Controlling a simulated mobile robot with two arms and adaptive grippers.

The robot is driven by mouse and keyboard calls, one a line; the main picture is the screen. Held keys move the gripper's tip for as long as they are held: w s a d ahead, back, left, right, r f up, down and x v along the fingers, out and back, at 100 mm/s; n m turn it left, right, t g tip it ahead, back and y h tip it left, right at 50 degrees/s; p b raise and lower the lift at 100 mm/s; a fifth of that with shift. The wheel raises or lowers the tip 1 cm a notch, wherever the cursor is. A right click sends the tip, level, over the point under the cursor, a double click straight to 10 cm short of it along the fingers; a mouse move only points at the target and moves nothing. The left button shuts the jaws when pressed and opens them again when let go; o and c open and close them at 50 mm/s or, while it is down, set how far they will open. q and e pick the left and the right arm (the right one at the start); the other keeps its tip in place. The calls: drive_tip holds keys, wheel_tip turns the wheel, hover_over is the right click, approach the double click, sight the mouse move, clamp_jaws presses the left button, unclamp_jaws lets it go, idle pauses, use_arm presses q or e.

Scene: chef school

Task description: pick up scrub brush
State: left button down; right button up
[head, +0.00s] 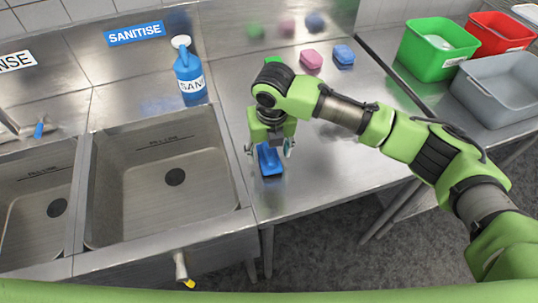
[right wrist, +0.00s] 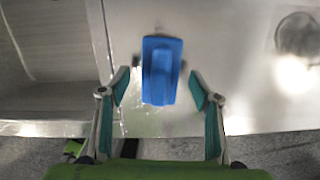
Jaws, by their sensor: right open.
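The scrub brush (head: 269,160) is a blue block with a raised handle, lying on the steel counter beside the sink. In the right wrist view the brush (right wrist: 161,70) lies ahead of the fingertips, roughly centred between them. My right gripper (head: 270,148) is above the brush in the head view, pointing down. In the right wrist view my right gripper (right wrist: 160,88) has its two teal-padded fingers spread, with nothing held between them. The fingers appear apart from the brush. My left gripper is in neither view.
The sink basin (head: 112,208) is just left of the brush. A blue sanitiser bottle (head: 189,77) stands behind the sink. A pink sponge (head: 311,60) and a blue sponge (head: 344,54) lie at the back. Green (head: 425,60), red (head: 490,40) and grey (head: 500,100) tubs stand right.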

wheel_tip(320, 180, down, 2)
drive_tip(key=shift+w+f, duration=0.1)
drive_tip(key=shift+w, duration=0.05)
drive_tip(key=shift+f, duration=0.25)
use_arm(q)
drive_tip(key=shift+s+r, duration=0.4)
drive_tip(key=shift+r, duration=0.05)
use_arm(e)
drive_tip(key=c, duration=1.3)
drive_tip(key=shift+w+r, duration=0.1)
